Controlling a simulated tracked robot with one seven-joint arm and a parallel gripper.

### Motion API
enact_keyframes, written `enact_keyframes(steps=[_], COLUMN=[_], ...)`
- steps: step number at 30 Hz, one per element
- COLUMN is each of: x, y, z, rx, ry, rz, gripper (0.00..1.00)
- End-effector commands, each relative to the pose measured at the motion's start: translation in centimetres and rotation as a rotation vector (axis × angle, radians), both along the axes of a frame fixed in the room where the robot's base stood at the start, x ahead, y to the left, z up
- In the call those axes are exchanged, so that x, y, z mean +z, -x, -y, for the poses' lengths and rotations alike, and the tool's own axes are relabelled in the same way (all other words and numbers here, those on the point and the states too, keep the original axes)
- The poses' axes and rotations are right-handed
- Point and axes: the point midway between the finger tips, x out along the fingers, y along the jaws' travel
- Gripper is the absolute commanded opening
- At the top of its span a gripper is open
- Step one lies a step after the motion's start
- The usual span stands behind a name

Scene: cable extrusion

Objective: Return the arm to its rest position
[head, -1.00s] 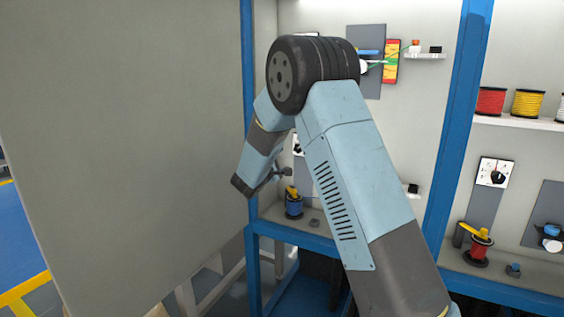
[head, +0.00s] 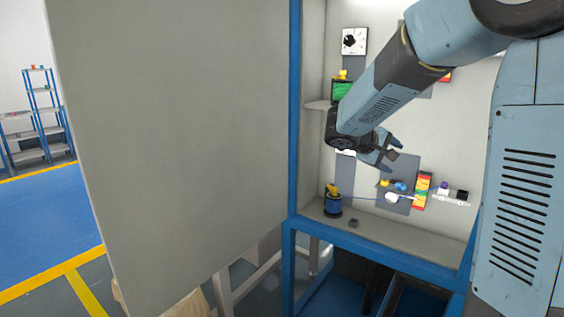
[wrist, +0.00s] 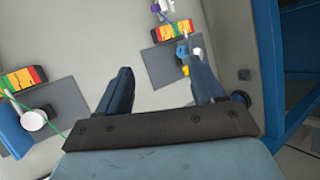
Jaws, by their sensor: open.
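My gripper (head: 386,150) is at the end of my light-blue arm, in front of the grey back panel of a blue-framed cabinet in the head view. It is open, with nothing between its fingers. In the wrist view my gripper (wrist: 160,85) shows two dark, spread fingers with the pale panel behind them. The arm bends down from the upper right of the head view, and its large forearm link covers part of the cabinet's right side.
A blue spool (head: 333,203) stands on the cabinet's lower shelf (head: 400,236). A striped red-yellow-green block (head: 423,190) is on the panel below my gripper. A large grey board (head: 170,140) stands to the left. A blue cabinet post (head: 295,110) lies between board and gripper.

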Motion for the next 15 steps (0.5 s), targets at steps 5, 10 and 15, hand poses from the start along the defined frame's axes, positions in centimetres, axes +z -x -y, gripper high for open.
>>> enact_keyframes(steps=[5,10,15], x=[0.7,0.8,0.6], y=[6.2,11.6,16.7], z=[1.3,1.5,0.7], rx=[-0.089,-0.154,-0.201], ry=[-0.175,-0.347,-0.524], rz=[0.002,0.009,0.030], gripper=[0.68,0.68,0.68])
